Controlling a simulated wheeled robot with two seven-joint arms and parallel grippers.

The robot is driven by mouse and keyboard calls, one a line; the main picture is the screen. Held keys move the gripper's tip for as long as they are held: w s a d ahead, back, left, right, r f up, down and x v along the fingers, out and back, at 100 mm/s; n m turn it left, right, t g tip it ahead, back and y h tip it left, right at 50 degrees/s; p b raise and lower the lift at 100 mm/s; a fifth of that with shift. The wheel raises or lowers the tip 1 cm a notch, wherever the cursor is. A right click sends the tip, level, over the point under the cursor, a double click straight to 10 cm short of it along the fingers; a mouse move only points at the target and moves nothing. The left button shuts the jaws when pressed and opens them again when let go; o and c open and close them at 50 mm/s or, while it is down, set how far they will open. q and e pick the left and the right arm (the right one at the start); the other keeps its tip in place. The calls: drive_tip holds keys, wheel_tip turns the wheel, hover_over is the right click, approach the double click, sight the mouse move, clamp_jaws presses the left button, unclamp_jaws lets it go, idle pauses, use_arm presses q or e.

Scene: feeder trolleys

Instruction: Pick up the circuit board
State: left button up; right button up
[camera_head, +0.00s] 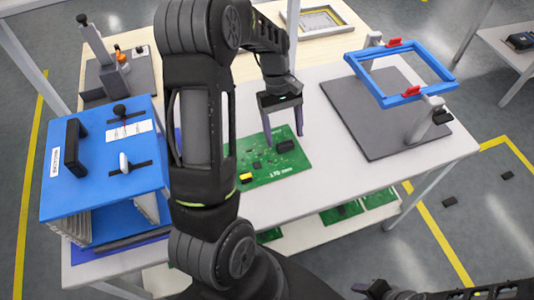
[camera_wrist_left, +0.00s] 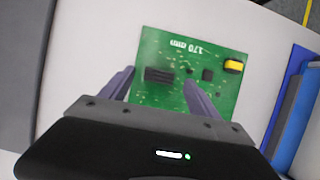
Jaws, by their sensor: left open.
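The green circuit board (camera_head: 275,178) lies flat on the light table top in the middle of the head view, partly hidden by my left arm. It carries black chips, a yellow part and the print "170". My left gripper (camera_head: 284,138) is above the board's far side, pointing down, with its fingers apart and nothing between them. In the left wrist view the board (camera_wrist_left: 215,52) lies beyond the open fingers (camera_wrist_left: 158,88). A black chip shows between the fingertips. I cannot tell how large the gap between fingertips and board is.
A blue box feeder (camera_head: 100,185) stands left of the board. A grey plate (camera_head: 375,130) with a blue frame (camera_head: 433,63) stands at the right. More green boards (camera_head: 345,210) lie on a lower shelf. Bare table top (camera_head: 330,180) lies right of the board.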

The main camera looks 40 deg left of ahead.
use_arm(q)
drive_tip(key=shift+x, duration=1.35)
drive_tip(key=shift+c, duration=0.2)
clamp_jaws()
